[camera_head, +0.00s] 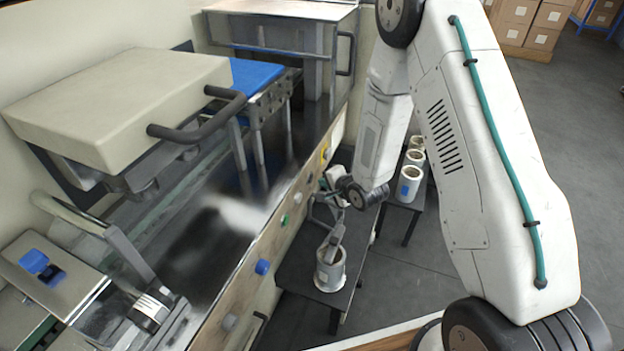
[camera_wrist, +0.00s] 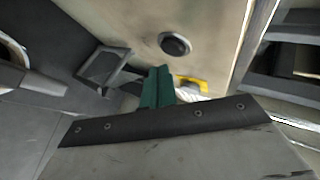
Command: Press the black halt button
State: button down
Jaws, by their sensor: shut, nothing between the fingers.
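The black halt button (camera_wrist: 174,44) shows in the wrist view as a round dark button with a pale ring, on a beige panel (camera_wrist: 215,45). My gripper (camera_wrist: 157,72) shows its teal fingers, shut and empty. Their tips are just below and slightly left of the button in that picture, with a visible gap between. In the head view my arm reaches down to the machine's front panel (camera_head: 248,290). The gripper's fingertips are hard to make out there, and I cannot clearly pick out the black button.
A blue knob (camera_head: 262,267) and a green button (camera_head: 284,219) are on the same panel. A yellow part (camera_wrist: 192,84) is right of my fingertips. A dark bench (camera_head: 290,270) below holds a white roll (camera_head: 330,270). More rolls (camera_head: 411,180) stand behind.

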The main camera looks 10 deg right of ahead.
jog(key=s+d, duration=0.1)
jog(key=d, duration=0.1)
jog(key=s+d, duration=0.1)
jog(key=shift+s+d, duration=0.35)
dwell(0.7)
jog(key=s+d+f+n+g+h, duration=0.2)
jog(key=s+f+n+g, duration=0.1)
jog(key=s+f+g, duration=0.15)
jog(key=s+d+r+n+g+h, duration=0.2)
jog(key=s+d+r+n+g, duration=0.15)
jog(key=s, duration=0.25)
jog(key=s+a+r+n, duration=0.1)
jog(key=s+r+n, duration=0.1)
jog(key=s+r, duration=0.6)
jog(key=s+a+r+n+g, duration=0.1)
jog(key=s+r+n, duration=0.1)
jog(key=s+r, duration=0.7)
jog(key=s+a+r+n, duration=0.1)
jog(key=s+r, duration=0.7)
jog(key=r, duration=1.1)
jog(key=shift+s+a+r+n+g, duration=0.3)
jog(key=shift+s+r+n+g, duration=0.1)
jog(key=shift+n, duration=0.15)
